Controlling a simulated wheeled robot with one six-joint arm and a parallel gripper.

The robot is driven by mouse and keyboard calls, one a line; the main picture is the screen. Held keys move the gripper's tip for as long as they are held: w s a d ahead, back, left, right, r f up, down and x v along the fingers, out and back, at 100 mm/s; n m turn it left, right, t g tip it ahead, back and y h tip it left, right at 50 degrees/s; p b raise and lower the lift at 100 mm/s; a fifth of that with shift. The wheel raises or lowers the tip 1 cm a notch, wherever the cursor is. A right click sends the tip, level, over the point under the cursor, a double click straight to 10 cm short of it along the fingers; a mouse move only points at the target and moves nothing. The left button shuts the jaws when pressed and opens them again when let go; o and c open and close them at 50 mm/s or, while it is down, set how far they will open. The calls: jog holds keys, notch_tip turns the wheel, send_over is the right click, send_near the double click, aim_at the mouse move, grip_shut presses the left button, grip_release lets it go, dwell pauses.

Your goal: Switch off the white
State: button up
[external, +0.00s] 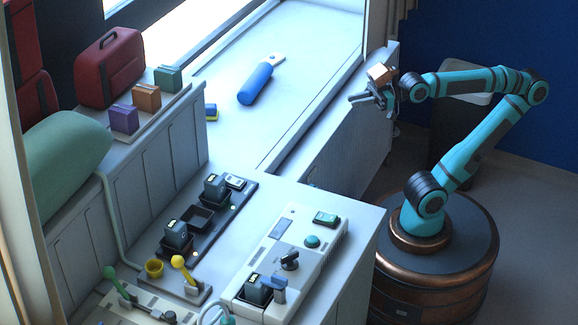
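A white control unit (305,256) lies on the front counter. On its top are a green rocker switch (326,218), a round teal button (312,241), a black knob (290,260) and a dark block (257,289) beside a blue lever (279,287). The switch positions are too small to read. My gripper (362,99) is up and to the right of the unit, in the air near the edge of the long white surface and apart from everything. Its fingers point left and show no object between them. Their opening is too small to judge.
A black charging strip (196,232) with dark blocks lies left of the unit. A blue cylinder (256,84) lies on the long white surface (300,110), which is otherwise mostly clear.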

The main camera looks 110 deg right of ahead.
jog(key=shift+w, duration=0.25)
grip_shut()
jog(key=w+d+f+n+g+y, duration=0.1)
jog(key=w+n+g, duration=0.4)
jog(key=w, duration=1.2)
jog(key=w+d+f+n+g+y, duration=0.1)
jog(key=w+f+n+g+y, duration=0.2)
jog(key=w, duration=1.5)
jog(key=shift+d+f+n+g+y, duration=0.35)
jog(key=shift+n+g+y, duration=0.35)
jog(key=shift+n+g, duration=0.25)
jog(key=shift+w, duration=0.1)
send_over(228, 180)
jog(key=s+d, duration=0.1)
jog(key=s, duration=0.2)
jog(key=f, duration=0.7)
jog(key=shift+w, duration=0.2)
jog(key=f, duration=0.3)
jog(key=shift+w+d, duration=0.1)
jog(key=shift+d, duration=0.15)
jog(key=shift+f, duration=0.45)
jog(key=shift+w+d, duration=0.1)
